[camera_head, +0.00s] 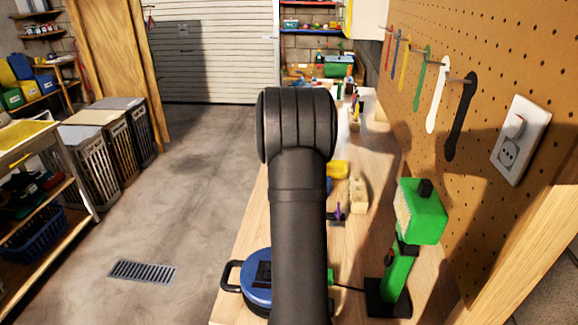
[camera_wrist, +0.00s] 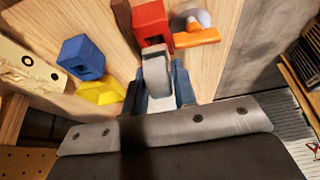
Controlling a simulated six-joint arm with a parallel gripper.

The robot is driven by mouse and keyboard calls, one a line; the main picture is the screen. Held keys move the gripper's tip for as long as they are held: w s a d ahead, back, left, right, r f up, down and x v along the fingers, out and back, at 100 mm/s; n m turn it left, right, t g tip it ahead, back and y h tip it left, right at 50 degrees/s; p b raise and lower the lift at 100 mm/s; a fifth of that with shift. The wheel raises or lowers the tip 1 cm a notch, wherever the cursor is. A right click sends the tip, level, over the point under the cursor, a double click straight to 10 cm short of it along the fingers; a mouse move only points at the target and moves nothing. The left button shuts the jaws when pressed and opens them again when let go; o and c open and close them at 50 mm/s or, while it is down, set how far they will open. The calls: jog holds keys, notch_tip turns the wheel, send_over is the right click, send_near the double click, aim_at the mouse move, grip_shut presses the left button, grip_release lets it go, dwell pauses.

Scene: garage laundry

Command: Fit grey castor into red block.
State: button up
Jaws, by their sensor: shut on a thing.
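In the wrist view, my gripper (camera_wrist: 158,90) is shut on a grey castor (camera_wrist: 156,72), with one finger on each side of it. The red block (camera_wrist: 150,18) stands on the wooden bench just beyond the castor. The castor's far end overlaps the block's near lower part in this view. I cannot tell whether the two touch or whether any part of the castor is inside the block. In the head view my arm hides the gripper, the castor and the red block.
Close by lie a blue block (camera_wrist: 82,57), a yellow piece (camera_wrist: 100,92), a beige block (camera_wrist: 28,68) and an orange castor (camera_wrist: 197,36) right of the red block. A green lamp-like device (camera_head: 421,212) and a blue lidded pot (camera_head: 257,277) stand on the bench beside a pegboard wall (camera_head: 470,40).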

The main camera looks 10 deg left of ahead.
jog(key=shift+f, duration=0.35)
jog(key=shift+s+f, duration=0.1)
jog(key=shift+f, duration=0.6)
jog(key=o, duration=1.1)
jog(key=shift+s+f, duration=0.1)
jog(key=shift+f, duration=0.05)
jog(key=shift+a, duration=0.1)
jog(key=v, duration=1.8)
jog(key=shift+w+d+r, duration=0.2)
jog(key=shift+w+r, duration=0.1)
jog(key=shift+f, duration=0.1)
